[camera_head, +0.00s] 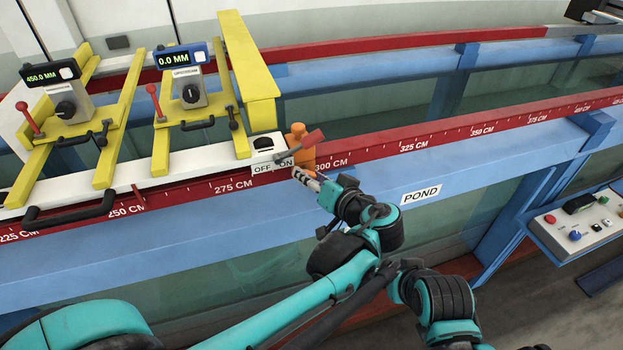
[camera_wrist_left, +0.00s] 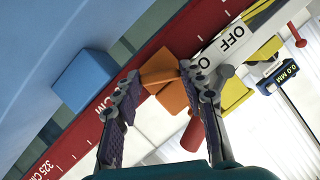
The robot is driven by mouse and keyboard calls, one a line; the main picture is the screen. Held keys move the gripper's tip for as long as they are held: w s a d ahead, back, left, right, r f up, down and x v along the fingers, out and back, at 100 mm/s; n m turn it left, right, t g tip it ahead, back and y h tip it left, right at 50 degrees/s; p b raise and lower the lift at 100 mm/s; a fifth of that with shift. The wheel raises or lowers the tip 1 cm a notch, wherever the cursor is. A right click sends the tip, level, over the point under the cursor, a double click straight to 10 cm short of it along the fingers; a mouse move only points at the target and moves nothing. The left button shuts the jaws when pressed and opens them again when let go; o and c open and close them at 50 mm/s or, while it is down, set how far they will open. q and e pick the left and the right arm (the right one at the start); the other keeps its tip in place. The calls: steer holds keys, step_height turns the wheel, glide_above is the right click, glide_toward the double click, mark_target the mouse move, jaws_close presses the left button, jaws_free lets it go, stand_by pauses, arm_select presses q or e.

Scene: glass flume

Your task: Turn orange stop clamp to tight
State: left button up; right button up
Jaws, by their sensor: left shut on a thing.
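The orange stop clamp (camera_head: 298,135) sits on the red scale rail near the 300 CM mark, beside the OFF/ON box. A lever with a red handle (camera_head: 313,139) sticks out from it to the upper right. My left gripper (camera_head: 300,172) reaches up to the clamp from below. In the left wrist view the orange clamp (camera_wrist_left: 160,68) lies between the fingertips of my left gripper (camera_wrist_left: 160,72), which is shut on it. The red handle (camera_wrist_left: 192,135) shows close to one finger there. The exact contact is partly hidden. My right gripper is not in view.
The white OFF/ON box (camera_head: 268,150) stands just left of the clamp. Two yellow gauge carriages (camera_head: 190,120) stand farther left. A blue beam (camera_head: 420,170) with a POND label runs below the rail. A control panel (camera_head: 580,222) is at the right.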

arm_select(q)
steer(key=shift+w+d+f+m+t+y+b, duration=0.1)
steer(key=shift+m+t+y+b, duration=0.25)
steer(key=shift+m+y+b, duration=0.95)
steer(key=shift+a+f+m+t+y+b, duration=0.1)
steer(key=shift+m+t+y+b, duration=0.3)
steer(key=shift+m+b, duration=1.7)
steer(key=shift+w+d+f+m+t+y+b, duration=0.1)
steer(key=shift+m+t+y+b, duration=0.25)
steer(key=shift+m+y+b, duration=0.95)
steer(key=shift+r+m+h, duration=0.1)
steer(key=shift+m+h, duration=0.3)
steer(key=shift+m, duration=0.6)
steer(key=o, duration=1.1)
steer(key=shift+o, duration=0.3)
steer(key=shift+w, duration=0.15)
